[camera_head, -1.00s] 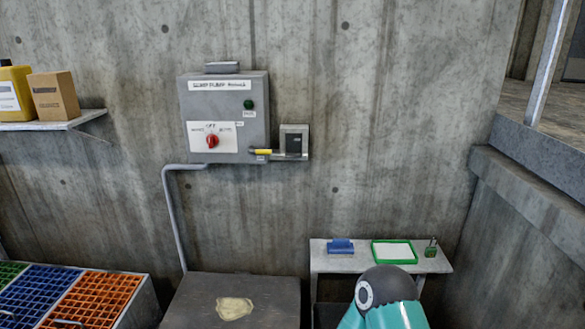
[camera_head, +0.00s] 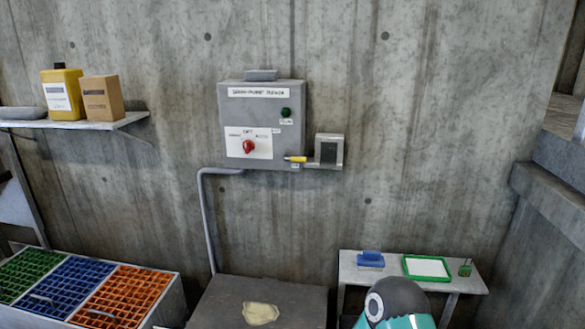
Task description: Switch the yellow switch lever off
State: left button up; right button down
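The yellow switch lever (camera_head: 296,159) sticks out to the left, roughly level, from the grey switch box (camera_head: 329,151) at the lower right of the grey control panel (camera_head: 262,120). A small label sits just below the lever. The panel also carries a red rotary knob (camera_head: 248,147) on a white plate and a dark green button (camera_head: 286,112). A teal and dark grey part of my own arm shows at the bottom, right of centre. Neither gripper's fingers are in view, and nothing touches the lever.
A shelf (camera_head: 130,120) with a yellow jug (camera_head: 63,95) and cardboard box (camera_head: 101,98) is at left. Coloured grid bins (camera_head: 120,298) stand below. A dark-topped surface (camera_head: 222,300) lies under the panel. A small table (camera_head: 352,270) holds a green-rimmed tray (camera_head: 426,267) at right.

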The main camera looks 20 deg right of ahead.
aim_at(286, 158)
jog(key=i, duration=0.85)
jog(key=z, duration=0.05)
